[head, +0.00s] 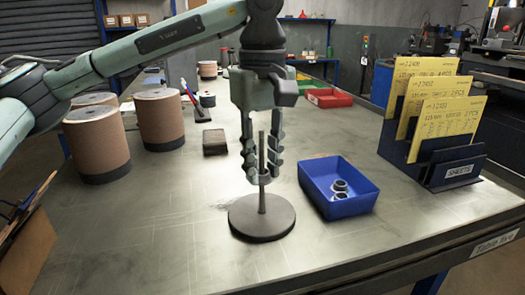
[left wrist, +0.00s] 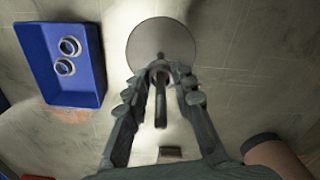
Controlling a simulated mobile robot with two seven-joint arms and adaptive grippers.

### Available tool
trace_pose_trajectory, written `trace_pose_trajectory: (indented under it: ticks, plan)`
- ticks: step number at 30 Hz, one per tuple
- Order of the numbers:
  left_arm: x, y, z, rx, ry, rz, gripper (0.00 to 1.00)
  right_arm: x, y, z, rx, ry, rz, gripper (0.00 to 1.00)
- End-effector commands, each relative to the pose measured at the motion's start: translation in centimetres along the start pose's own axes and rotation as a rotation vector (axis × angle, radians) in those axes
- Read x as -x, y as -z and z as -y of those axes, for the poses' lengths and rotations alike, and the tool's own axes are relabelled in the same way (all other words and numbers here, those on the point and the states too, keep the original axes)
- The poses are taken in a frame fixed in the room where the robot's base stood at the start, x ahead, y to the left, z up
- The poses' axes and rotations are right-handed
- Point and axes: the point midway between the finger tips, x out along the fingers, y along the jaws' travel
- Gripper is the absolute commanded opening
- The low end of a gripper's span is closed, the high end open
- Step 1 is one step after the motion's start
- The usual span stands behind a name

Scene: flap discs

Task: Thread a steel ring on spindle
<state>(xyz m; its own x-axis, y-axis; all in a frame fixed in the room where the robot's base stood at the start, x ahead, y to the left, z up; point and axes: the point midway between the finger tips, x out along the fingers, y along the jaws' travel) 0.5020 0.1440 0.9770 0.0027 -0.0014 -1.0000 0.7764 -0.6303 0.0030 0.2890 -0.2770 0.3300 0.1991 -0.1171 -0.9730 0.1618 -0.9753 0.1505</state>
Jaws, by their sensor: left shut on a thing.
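The spindle (head: 262,150) is a thin dark rod standing upright on a round dark base (head: 262,222) on the table. My left gripper (head: 262,178) points down over it, with its fingers on either side of the rod. It is shut on a steel ring (head: 266,181), small and grey, partly hidden by the fingertips. The ring appears to be around the rod, above the base, with the rod's tip higher than the ring. In the left wrist view the ring (left wrist: 158,66) shows between the fingertips, and the spindle (left wrist: 160,108) rises through the gap. My right gripper is not in view.
A blue bin (head: 340,188) with two steel rings (head: 340,190) stands right of the base. A dark sheet rack (head: 430,160) with yellow cards is further right. Brown cylinders (head: 158,120) and a small dark block (head: 214,142) are to the left. The front table area is clear.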

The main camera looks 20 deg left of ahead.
Motion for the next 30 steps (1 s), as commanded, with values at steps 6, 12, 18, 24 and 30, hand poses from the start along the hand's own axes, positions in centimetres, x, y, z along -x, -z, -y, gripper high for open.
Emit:
trace_pose_trajectory:
  ticks: [6, 12, 18, 24, 30]
  plan:
    - [-1.6, 0.0, 0.1, 0.001, 0.002, 0.000, 0.13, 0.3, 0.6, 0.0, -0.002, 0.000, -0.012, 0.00]
    - [-3.0, 0.0, 0.1, 0.000, 0.002, 0.000, 0.13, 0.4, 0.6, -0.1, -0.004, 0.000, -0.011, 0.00]
    - [-3.9, 0.0, 0.1, 0.000, 0.001, 0.000, 0.32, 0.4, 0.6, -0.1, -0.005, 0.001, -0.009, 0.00]
    - [-3.9, 0.0, 0.1, 0.000, 0.002, 0.000, 0.49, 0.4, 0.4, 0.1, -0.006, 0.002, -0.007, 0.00]
    - [-3.8, 0.0, 0.1, 0.000, 0.002, 0.000, 0.49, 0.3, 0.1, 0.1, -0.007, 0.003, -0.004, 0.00]
